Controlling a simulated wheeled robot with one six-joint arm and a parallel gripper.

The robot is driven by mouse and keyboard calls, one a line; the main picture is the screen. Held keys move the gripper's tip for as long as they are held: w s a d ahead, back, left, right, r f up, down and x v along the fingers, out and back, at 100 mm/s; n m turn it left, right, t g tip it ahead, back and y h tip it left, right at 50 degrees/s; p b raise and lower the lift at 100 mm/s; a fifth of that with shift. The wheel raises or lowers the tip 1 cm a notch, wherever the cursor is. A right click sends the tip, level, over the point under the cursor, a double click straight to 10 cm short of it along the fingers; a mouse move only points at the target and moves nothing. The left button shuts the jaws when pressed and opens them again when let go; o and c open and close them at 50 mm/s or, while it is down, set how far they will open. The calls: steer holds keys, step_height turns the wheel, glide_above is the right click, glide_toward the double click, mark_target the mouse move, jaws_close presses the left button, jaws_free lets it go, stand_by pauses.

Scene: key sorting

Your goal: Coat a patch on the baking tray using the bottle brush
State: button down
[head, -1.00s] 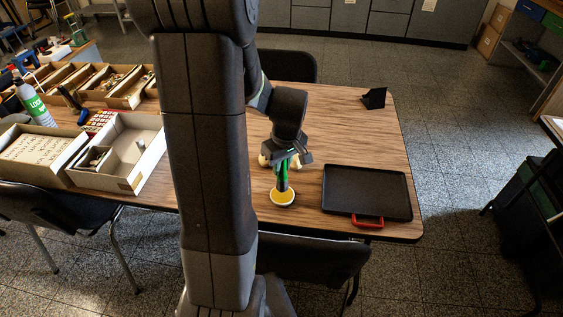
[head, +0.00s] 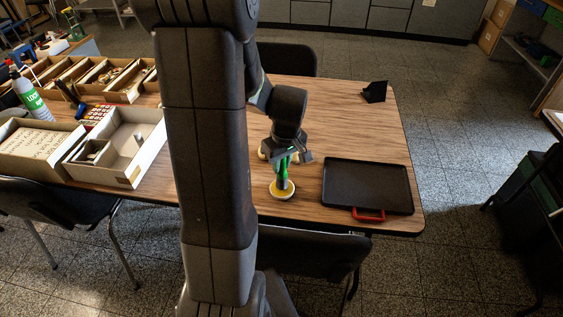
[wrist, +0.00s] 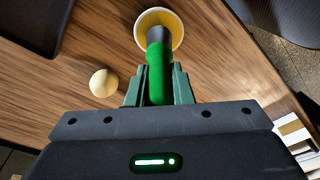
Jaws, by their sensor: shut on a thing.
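My gripper (head: 285,157) is shut on the green handle of the bottle brush (head: 282,170), over the table right of my arm. In the wrist view the green handle (wrist: 159,75) sits between the fingers. The brush's dark lower end points down into a small round dish (head: 276,195) with yellow contents; it also shows in the wrist view (wrist: 143,22). I cannot tell whether the tip touches the yellow.
A pale round object (wrist: 104,83) lies on the table near the dish. A black angular object (head: 374,92) stands at the back right. Boxes (head: 130,140) and a labelled bottle (head: 31,95) are at the left. Chairs stand at the front and back edges. Bare table lies behind the tray.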

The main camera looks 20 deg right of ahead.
steer(key=shift+f+b, duration=0.5)
steer(key=shift+f, duration=0.1)
stand_by(1.3)
steer(key=shift+r, duration=0.1)
steer(key=shift+r+p, duration=2.55)
steer(key=shift+r, duration=0.9)
steer(key=shift+r, duration=0.1)
